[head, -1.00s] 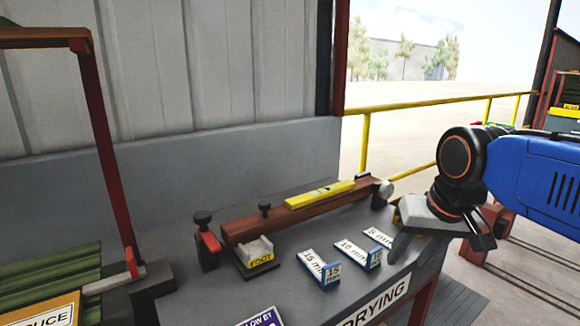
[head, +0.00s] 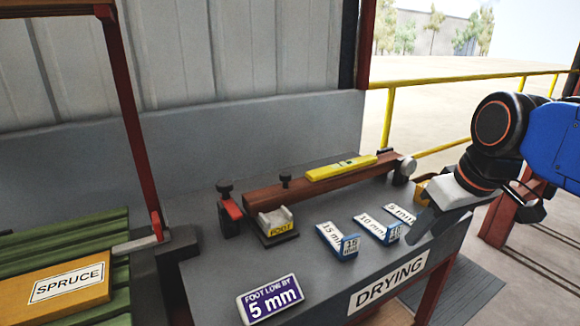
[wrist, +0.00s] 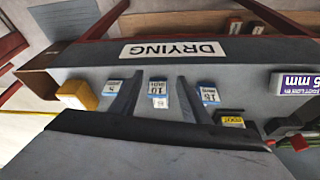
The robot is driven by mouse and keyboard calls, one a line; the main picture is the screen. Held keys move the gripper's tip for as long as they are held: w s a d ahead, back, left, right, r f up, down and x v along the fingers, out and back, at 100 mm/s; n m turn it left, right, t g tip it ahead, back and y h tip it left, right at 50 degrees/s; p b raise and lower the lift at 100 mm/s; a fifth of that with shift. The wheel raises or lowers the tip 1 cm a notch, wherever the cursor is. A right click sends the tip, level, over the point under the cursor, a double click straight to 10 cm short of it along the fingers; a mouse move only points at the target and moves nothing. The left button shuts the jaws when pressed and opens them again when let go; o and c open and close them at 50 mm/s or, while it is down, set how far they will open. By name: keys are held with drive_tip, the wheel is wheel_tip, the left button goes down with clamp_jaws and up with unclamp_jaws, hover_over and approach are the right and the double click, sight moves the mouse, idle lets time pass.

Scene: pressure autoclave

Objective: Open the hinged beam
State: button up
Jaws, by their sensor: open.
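The hinged beam (head: 305,187) is a long brown wooden bar lying along the back of the grey bench. A yellow level (head: 340,168) lies on top of it. A dark knob (head: 286,181) stands at the beam near its left part, and a red and black clamp (head: 230,208) stands at its left end. The right end meets a dark bracket with a pale round part (head: 405,165). My gripper (head: 425,232) is over the right front of the bench, apart from the beam. In the wrist view its two dark fingers (wrist: 158,78) are spread and empty.
The 15 mm (head: 337,238), 10 mm (head: 377,227) and 5 mm (head: 400,213) blocks stand in front of the beam. A FOOT block (head: 277,222) is near the clamp. A purple sign (head: 270,300) reads "FOOT LOW BY 5 mm".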

drive_tip(key=w+a+r+n+g+y, duration=0.1)
drive_tip(key=w+a+r+n+y, duration=0.1)
drive_tip(key=w+a+r+n, duration=0.65)
drive_tip(key=n+g, duration=0.2)
drive_tip(key=n, duration=0.1)
approach(286, 173)
drive_tip(key=shift+y, duration=0.4)
drive_tip(key=x, duration=0.8)
drive_tip(key=shift+s+d+f, duration=0.1)
drive_tip(key=shift+d+f, duration=0.15)
drive_tip(key=shift+f, duration=0.05)
drive_tip(key=shift+c, duration=0.3)
clamp_jaws()
